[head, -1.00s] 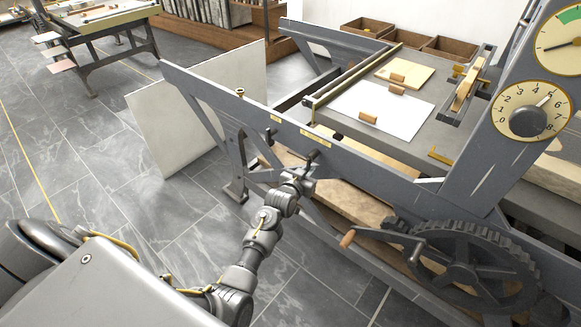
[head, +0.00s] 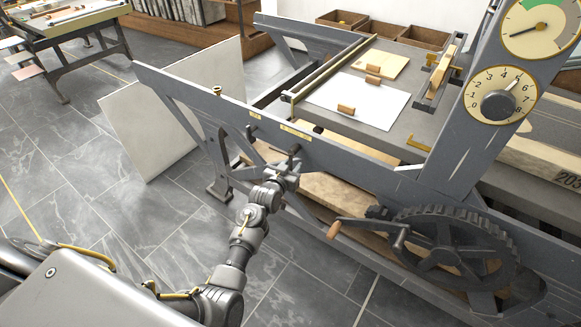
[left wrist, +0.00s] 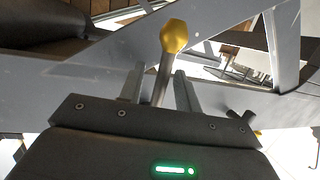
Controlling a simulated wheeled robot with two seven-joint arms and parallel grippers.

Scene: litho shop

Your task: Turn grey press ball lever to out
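In the left wrist view a lever with a gold faceted ball knob (left wrist: 174,37) on a grey rod stands up between my two fingers. My left gripper (left wrist: 158,78) has its fingers apart, one on each side of the rod, with the knob above the tips. In the head view my left gripper (head: 284,168) is at the near side rail of the grey press (head: 190,97). Two small dark levers, one at left (head: 250,132) and one at right (head: 293,151), sit on that rail; the gripper is close to the right one. Which one carries the gold knob is unclear. My right gripper is not seen.
A big gear wheel (head: 452,246) and a crank with a wooden handle (head: 335,229) are right of my left arm. Two dials are on the upright post, the lower dial (head: 499,95) nearest. A pale board (head: 150,125) leans behind the rail. Floor at left is open.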

